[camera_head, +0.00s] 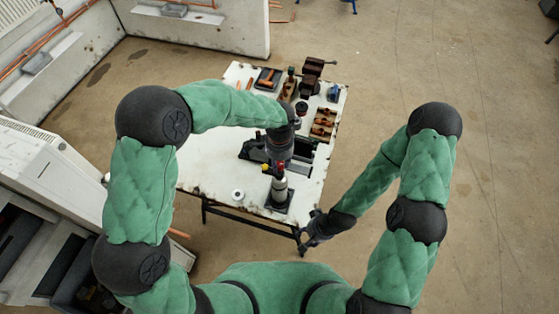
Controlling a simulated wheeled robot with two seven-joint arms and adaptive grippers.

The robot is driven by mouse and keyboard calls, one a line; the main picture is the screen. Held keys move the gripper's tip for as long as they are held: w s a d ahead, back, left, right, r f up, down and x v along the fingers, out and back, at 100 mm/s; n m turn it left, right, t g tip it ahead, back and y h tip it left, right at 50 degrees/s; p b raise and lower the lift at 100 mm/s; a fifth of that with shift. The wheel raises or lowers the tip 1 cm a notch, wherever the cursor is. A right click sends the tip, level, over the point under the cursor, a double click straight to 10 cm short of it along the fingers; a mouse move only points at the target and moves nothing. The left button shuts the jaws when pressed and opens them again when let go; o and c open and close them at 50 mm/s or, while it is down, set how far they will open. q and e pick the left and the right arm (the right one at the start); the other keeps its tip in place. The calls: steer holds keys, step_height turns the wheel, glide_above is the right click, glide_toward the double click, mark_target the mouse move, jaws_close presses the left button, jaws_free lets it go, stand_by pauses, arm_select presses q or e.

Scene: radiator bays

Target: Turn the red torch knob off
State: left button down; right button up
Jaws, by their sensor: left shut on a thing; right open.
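The torch (279,187) stands upright, a grey cylinder on a dark square base near the front edge of the white table (215,170). A small red knob (280,167) shows at its top, with a small yellow spot beside it on the left. My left gripper (279,160) comes down from above, right at the torch's top, and is shut on the red knob; its fingers partly hide the knob and the contact. My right gripper (304,243) is open and empty, low beyond the table's front right corner, apart from the torch.
A dark open tray (258,148) lies behind the torch. A vise (312,76), a box of copper-coloured fittings (323,123) and an orange-handled tool on a dark mat (267,78) fill the table's back. A white roll (237,195) stands front left.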

mark_target(279, 165)
arm_select(q)
steer(key=shift+m+p, duration=0.55)
steer(key=shift+m, duration=1.65)
steer(key=c, duration=0.9)
jaws_free()
step_height(279, 165, up, 12)
steer(key=shift+f, duration=0.1)
